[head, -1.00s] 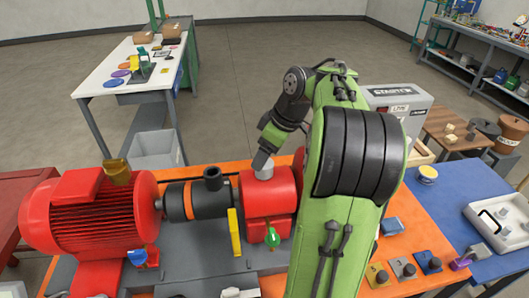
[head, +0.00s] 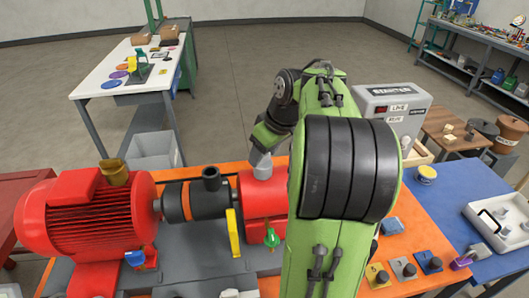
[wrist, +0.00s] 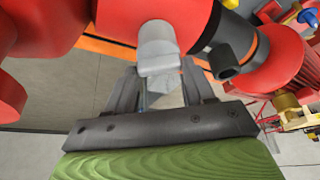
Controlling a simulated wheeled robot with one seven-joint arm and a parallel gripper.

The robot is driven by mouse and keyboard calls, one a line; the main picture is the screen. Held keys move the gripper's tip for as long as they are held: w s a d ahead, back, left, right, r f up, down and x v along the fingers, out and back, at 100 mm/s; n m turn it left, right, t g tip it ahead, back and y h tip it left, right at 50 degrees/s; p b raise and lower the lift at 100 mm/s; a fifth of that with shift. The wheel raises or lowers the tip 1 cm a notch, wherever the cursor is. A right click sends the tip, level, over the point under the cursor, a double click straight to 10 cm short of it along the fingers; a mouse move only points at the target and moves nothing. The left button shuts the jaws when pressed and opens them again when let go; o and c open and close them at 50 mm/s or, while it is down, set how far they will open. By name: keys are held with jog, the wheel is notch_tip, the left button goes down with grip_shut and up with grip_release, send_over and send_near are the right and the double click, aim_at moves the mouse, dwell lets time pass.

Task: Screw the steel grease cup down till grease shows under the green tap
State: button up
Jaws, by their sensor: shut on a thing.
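The steel grease cup (head: 262,172) stands on top of the red bearing housing (head: 258,198), partly covered by my gripper. My gripper (head: 263,153) is shut on the cup from above. In the wrist view the cup (wrist: 156,42) sits on the red housing, at the tips of my fingers (wrist: 161,72). The green tap (head: 271,238) is on the near face of the housing. The spot under the tap is too small to tell whether grease is there.
A red motor (head: 85,215) with a brass cup (head: 114,172) stands at left. A black and orange coupling (head: 190,202) with an upright black stub (head: 211,178) lies beside the housing. A yellow lever (head: 234,233) is close by. The starter box (head: 395,105) stands behind at right.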

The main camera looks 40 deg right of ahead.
jog(key=m+h+b, duration=0.1)
jog(key=m+h, duration=0.1)
jog(key=m, duration=0.2)
jog(key=shift+a+m, duration=0.15)
jog(key=shift+m, duration=0.55)
jog(key=o, duration=1)
jog(key=shift+o, duration=0.2)
jog(key=p+v, duration=0.5)
jog(key=v, duration=1)
jog(key=shift+r, duration=0.45)
jog(key=shift+a, duration=0.1)
